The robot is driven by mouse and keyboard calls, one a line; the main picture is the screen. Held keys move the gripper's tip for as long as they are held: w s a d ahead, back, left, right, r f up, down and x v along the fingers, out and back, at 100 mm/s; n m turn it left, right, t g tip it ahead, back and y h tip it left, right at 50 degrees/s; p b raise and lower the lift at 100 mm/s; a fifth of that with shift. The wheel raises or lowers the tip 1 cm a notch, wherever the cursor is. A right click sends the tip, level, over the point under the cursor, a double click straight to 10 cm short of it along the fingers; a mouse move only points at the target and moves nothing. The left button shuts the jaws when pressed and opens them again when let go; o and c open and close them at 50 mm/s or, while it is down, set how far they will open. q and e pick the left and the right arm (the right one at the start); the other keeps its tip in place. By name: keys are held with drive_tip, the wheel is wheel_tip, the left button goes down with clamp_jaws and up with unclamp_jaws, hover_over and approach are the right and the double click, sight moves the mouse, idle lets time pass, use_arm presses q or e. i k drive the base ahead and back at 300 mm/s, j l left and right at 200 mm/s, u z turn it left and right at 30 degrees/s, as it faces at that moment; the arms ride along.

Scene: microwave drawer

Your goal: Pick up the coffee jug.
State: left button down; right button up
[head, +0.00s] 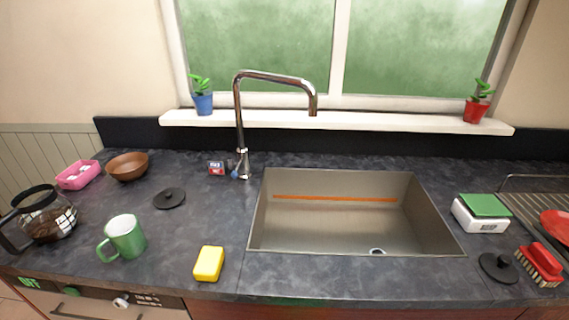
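The coffee jug (45,217) is a glass pot with a black rim, a black handle at its lower left and dark coffee in the bottom. It stands upright on the dark countertop at the far left of the head view. Its handle points toward the left front edge and is partly cut off by the picture's edge. Neither my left gripper nor my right gripper shows in the head view.
A green mug (124,238) stands right of the jug, with a black lid (169,198) behind. A pink basket (79,175) and brown bowl (128,166) are at the back left. A yellow sponge (209,263) lies near the front edge, left of the sink (300,248).

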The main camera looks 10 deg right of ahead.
sight(45, 216)
drive_tip(key=u, duration=1.25)
